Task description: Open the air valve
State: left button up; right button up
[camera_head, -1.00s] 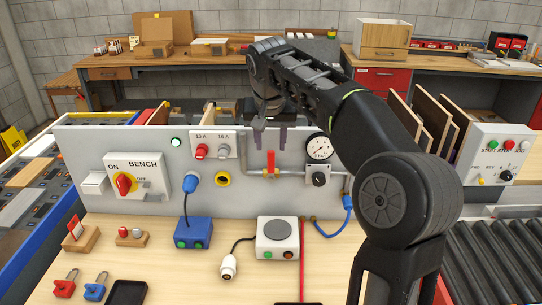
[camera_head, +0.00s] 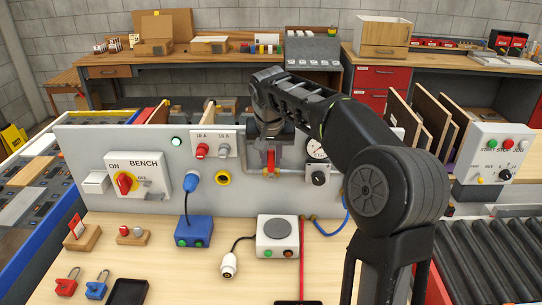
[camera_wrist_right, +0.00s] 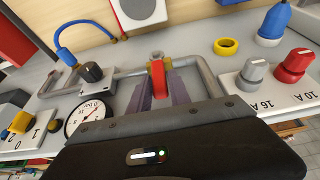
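The air valve is a red lever (camera_head: 271,160) on a brass body in the grey pipe on the panel. The lever stands upright, across the horizontal pipe. My right gripper (camera_head: 270,158) has come down from above, with its two purple-grey fingers on either side of the lever. The head view shows gaps between lever and fingers, so the gripper looks open. In the right wrist view the red lever (camera_wrist_right: 158,80) lies between the fingertips (camera_wrist_right: 160,88). The pressure gauge (camera_head: 316,148) is partly hidden by my arm. My left gripper is not in view.
A black regulator knob (camera_head: 319,178) sits right of the valve. A yellow ring socket (camera_head: 222,179), red and grey plugs (camera_head: 202,151) and a blue plug (camera_head: 192,180) are to its left. Below stand a white box (camera_head: 278,236) and a blue box (camera_head: 193,232) on the bench.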

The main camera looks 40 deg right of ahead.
grip_shut()
dwell(1.0)
